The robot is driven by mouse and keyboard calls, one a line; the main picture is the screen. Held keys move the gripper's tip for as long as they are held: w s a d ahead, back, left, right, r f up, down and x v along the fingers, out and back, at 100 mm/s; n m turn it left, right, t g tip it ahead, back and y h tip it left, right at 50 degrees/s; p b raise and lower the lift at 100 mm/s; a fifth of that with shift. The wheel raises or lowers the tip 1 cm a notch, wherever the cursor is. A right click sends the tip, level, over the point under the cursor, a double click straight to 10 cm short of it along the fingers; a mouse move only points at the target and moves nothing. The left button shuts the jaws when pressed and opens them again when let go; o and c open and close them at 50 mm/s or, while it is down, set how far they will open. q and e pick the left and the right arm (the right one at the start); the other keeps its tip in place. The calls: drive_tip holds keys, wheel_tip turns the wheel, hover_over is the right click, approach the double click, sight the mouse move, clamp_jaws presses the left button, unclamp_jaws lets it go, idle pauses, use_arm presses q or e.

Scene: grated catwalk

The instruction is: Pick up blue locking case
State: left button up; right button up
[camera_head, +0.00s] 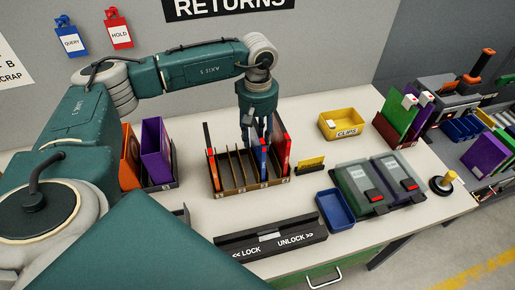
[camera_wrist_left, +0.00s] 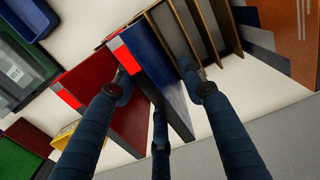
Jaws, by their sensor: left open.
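The blue locking case (camera_head: 264,160) stands upright in a slotted rack (camera_head: 229,190) on the bench, and a red locking case (camera_head: 281,157) stands just right of it. My left gripper (camera_head: 257,137) points down over the rack at the blue case. In the left wrist view the blue case (camera_wrist_left: 155,58) lies between my open fingers (camera_wrist_left: 157,85), with the red case (camera_wrist_left: 104,88) close beside one fingertip. I cannot tell whether the fingers touch the blue case. My right gripper is not in view.
Left of the rack, a holder carries orange (camera_head: 130,158) and purple (camera_head: 156,150) cases. A yellow bin (camera_head: 342,126), a blue tray (camera_head: 335,209) and a lock/unlock fixture (camera_head: 270,240) share the bench. Several rack slots look empty.

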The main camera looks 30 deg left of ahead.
use_arm(q)
drive_tip(key=f, duration=0.1)
drive_tip(key=f+p, duration=0.1)
drive_tip(key=f, duration=0.1)
drive_tip(key=f+p, duration=0.1)
drive_tip(key=shift+d+f, duration=0.25)
drive_tip(key=shift+f, duration=0.15)
clamp_jaws()
drive_tip(key=shift+r, duration=0.15)
